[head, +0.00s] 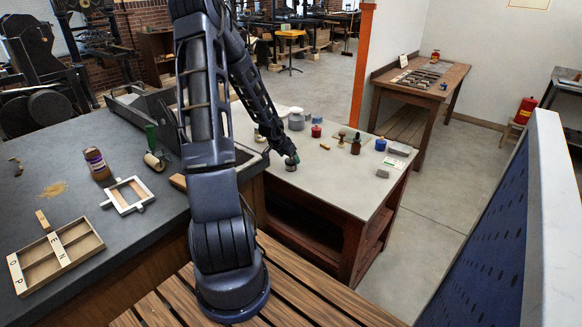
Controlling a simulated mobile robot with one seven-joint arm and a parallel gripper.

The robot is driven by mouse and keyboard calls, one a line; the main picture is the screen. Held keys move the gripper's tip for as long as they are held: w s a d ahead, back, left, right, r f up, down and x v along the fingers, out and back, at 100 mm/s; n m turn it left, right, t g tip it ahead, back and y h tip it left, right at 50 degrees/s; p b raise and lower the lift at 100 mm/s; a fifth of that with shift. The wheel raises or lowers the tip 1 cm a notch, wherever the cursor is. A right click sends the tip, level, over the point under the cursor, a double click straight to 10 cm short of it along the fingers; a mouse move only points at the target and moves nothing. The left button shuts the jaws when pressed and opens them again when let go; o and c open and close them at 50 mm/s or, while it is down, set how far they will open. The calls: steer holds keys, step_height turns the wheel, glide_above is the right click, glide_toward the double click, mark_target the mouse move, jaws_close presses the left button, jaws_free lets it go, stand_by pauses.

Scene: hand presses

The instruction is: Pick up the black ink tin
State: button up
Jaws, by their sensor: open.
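My gripper (290,158) is open and low over the left part of the grey-topped table (330,180). A small, dark, roundish thing (291,166) is right at its fingertips; it may be the black ink tin, but it is too small and too covered by the gripper to be sure. I cannot tell whether the fingers are around it or just above it. No other clearly black tin shows on this table.
Behind my gripper stand a grey tin (296,119) and a red tin (316,131). To the right are a wooden-handled stamp (341,138), a dark bottle (356,144) and a blue tin (380,144). The table's front middle is clear. A dark counter (120,235) lies left.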

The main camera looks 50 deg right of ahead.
mark_target(290, 160)
steer(key=shift+x, duration=2.25)
steer(key=shift+a, duration=0.15)
steer(key=c, duration=1.2)
